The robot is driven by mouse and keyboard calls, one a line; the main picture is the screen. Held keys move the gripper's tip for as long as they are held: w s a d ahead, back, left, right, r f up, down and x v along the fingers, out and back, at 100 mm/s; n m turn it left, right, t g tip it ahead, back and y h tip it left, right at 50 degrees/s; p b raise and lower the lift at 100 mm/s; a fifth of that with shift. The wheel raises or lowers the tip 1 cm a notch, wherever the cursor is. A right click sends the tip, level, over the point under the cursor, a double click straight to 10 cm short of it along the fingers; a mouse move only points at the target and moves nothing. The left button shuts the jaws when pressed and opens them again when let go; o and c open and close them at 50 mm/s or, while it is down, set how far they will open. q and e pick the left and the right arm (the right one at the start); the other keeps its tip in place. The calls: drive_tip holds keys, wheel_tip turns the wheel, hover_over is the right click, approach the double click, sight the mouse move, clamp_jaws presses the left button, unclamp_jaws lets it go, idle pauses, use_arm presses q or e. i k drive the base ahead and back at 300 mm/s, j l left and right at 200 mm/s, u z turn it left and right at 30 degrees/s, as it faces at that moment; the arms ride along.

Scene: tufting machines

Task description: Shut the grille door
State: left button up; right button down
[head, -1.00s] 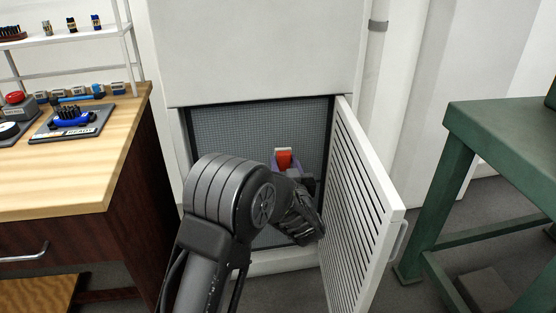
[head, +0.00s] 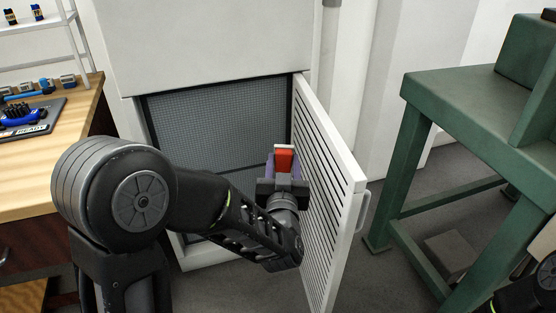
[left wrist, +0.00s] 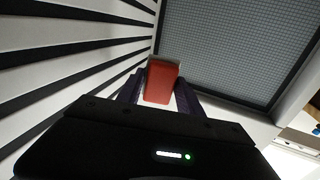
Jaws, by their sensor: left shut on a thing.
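The white slatted grille door (head: 325,185) stands open, hinged at the right side of the cabinet opening and swung out toward me. Its handle (head: 362,212) is on the outer edge, facing right. In the head view my left gripper (head: 284,160) is in front of the opening, left of the door's slatted inner face. It is shut on a red block (head: 285,158). In the left wrist view the red block (left wrist: 161,82) sits between the purple fingers, with the slats (left wrist: 75,60) to the left. I cannot tell whether anything touches the door. My right gripper is not in view.
Behind the opening is a grey mesh filter panel (head: 220,125) in the white cabinet (head: 205,45). A green metal stand (head: 455,90) stands to the right, with floor between it and the door. A wooden workbench (head: 60,140) is at the left.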

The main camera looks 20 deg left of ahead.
sight(338, 183)
drive_tip(key=k, duration=0.65)
drive_tip(key=u, duration=1)
drive_tip(key=l+u, duration=0.3)
drive_tip(key=i+l, duration=0.1)
drive_tip(key=l, duration=0.3)
